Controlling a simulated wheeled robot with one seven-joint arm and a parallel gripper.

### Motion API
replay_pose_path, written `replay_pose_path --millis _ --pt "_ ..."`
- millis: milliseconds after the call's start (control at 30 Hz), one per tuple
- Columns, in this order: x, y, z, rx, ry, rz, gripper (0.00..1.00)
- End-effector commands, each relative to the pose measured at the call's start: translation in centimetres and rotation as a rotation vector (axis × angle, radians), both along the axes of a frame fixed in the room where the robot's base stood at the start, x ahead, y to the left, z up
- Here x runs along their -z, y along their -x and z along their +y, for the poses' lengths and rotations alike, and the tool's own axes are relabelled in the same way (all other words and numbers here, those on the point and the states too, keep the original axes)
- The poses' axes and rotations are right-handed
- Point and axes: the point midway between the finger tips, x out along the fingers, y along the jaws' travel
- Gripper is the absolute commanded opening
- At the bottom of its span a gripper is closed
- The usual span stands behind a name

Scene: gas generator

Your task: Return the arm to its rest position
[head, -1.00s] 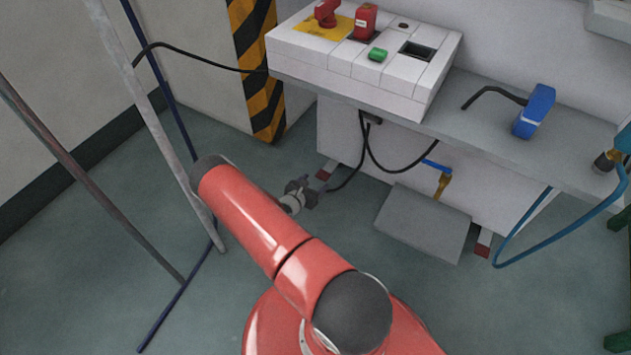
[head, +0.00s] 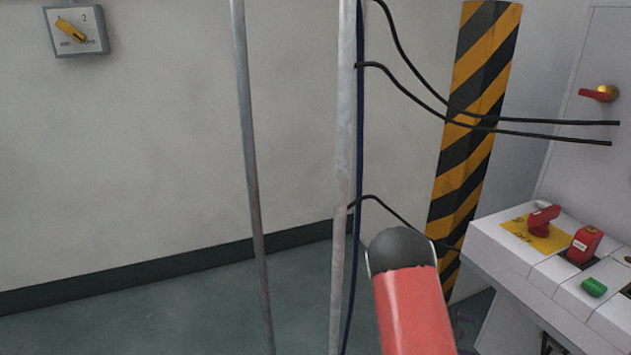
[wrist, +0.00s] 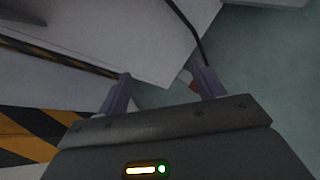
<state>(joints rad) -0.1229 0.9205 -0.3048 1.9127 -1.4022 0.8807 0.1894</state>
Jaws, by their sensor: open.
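My gripper (wrist: 163,82) shows in the wrist view, with its two fingers spread apart and nothing between them. Beyond the fingers are a white cabinet surface, a dark cable and the grey-green floor. In the head view my red arm rises at the bottom, right of centre, with its dark rounded joint on top.
A white console (head: 562,275) with a red switch (head: 543,221) stands at the right. A striped pillar (head: 478,130) stands behind my arm. Thin upright poles (head: 342,180) stand left of the arm. A wall box with a yellow knob (head: 72,30) hangs at upper left.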

Motion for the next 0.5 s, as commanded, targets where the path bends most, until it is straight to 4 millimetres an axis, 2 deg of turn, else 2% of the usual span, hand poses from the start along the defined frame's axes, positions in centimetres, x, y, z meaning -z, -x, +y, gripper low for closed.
replay_pose_path --millis 33,200,500 --pt "-2.7 0.5 0.6 0.052 -0.040 -0.060 0.67" --pt "-9.5 3.2 3.2 0.219 -0.190 -0.232 0.67" --pt "-19.4 9.4 9.1 0.451 -0.498 -0.504 0.67"
